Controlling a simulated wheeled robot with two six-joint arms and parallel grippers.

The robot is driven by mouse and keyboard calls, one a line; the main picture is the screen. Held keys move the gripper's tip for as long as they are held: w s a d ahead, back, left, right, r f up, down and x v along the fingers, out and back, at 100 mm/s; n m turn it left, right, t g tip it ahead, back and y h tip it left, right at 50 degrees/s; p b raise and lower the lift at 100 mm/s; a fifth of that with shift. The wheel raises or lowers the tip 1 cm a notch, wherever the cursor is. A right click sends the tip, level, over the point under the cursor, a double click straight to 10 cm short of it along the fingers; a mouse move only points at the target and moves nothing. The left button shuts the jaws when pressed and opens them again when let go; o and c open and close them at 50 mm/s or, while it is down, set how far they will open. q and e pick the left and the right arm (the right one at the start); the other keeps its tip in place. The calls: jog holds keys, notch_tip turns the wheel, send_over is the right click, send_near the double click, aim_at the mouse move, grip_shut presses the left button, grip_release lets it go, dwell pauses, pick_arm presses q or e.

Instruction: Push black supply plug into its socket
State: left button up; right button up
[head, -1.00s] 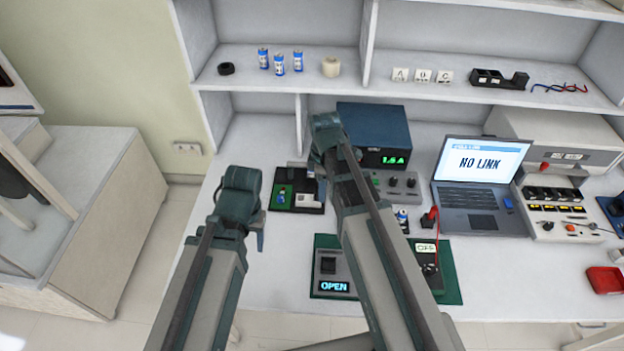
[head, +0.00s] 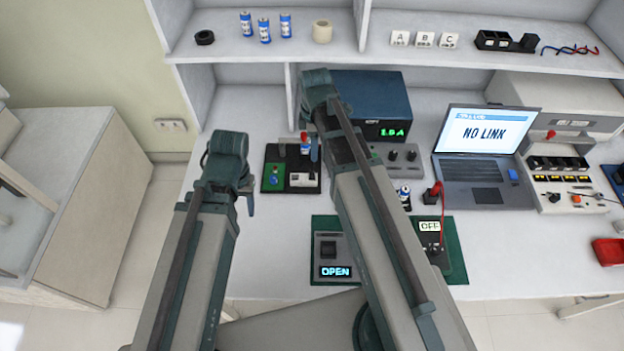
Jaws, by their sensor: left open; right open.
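I cannot single out the black supply plug or its socket for certain; my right arm covers part of the bench. A dark supply box (head: 368,95) with a green lit display stands at the back. A red plug (head: 433,191) with a red lead stands by a green board (head: 456,250) carrying an "OFF" label and a black part (head: 437,254). My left gripper (head: 240,190) is open, left of a small black tray (head: 270,180). My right gripper (head: 313,140) is open in front of the supply box, above the back of that tray; its fingertips are partly hidden.
A laptop (head: 484,168) reading "NO LINK" stands right of centre. A module (head: 330,250) reading "OPEN" sits at the front. A switch panel (head: 565,185) and red tray (head: 609,251) are at the right. The shelf (head: 370,58) hangs over the back.

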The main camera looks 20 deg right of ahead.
jog(key=b, duration=0.5)
send_over(312, 172)
jog(key=f, duration=0.6)
jog(key=shift+d, duration=0.35)
pick_arm(q)
notch_tip(312, 172, down, 6)
jog(key=shift+r, duration=0.1)
pick_arm(e)
jog(key=shift+r, duration=0.15)
pick_arm(q)
notch_tip(312, 172, down, 5)
jog(key=b, duration=0.5)
pick_arm(e)
jog(key=f, duration=0.5)
jog(key=shift+a+f, duration=0.2)
jog(key=shift+a, duration=0.1)
jog(key=shift+r, duration=0.1)
grip_shut()
